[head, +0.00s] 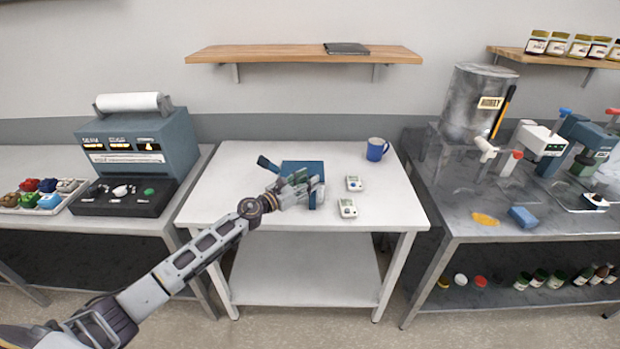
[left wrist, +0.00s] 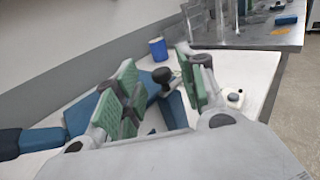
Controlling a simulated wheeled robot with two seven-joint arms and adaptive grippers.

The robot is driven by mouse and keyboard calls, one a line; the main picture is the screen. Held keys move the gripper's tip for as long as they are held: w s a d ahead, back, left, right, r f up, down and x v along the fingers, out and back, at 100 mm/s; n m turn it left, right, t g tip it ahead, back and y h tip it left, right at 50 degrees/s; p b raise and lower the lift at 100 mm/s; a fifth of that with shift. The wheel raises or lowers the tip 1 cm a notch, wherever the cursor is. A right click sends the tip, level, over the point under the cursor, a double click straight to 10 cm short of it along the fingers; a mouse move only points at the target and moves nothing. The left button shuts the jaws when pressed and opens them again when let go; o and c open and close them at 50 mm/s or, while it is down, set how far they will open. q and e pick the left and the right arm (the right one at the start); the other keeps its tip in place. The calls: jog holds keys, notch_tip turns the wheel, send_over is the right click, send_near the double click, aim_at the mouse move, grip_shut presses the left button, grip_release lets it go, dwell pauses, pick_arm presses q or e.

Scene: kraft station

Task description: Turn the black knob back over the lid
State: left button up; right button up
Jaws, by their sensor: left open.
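A blue box-like device (head: 303,167) stands on the white table, partly hidden by my left gripper. A dark blue part (head: 267,163) sticks out at its left. In the left wrist view the black knob (left wrist: 162,75) stands on a short stem above the blue body (left wrist: 90,107). My left gripper (head: 318,188) is open, and its green finger pads (left wrist: 160,88) are on either side of the knob with a gap showing. I cannot make out the lid clearly. My right gripper is not in view.
Two small white devices (head: 354,184) (head: 347,208) lie right of the blue device. The table's left part is clear. A wooden shelf (head: 300,54) hangs above. Counters flank the table, with a honey tank (head: 475,100) on the right.

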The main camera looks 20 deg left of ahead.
pick_arm(q)
jog(key=shift+w+d, duration=0.4)
jog(key=shift+w, duration=0.3)
grip_shut()
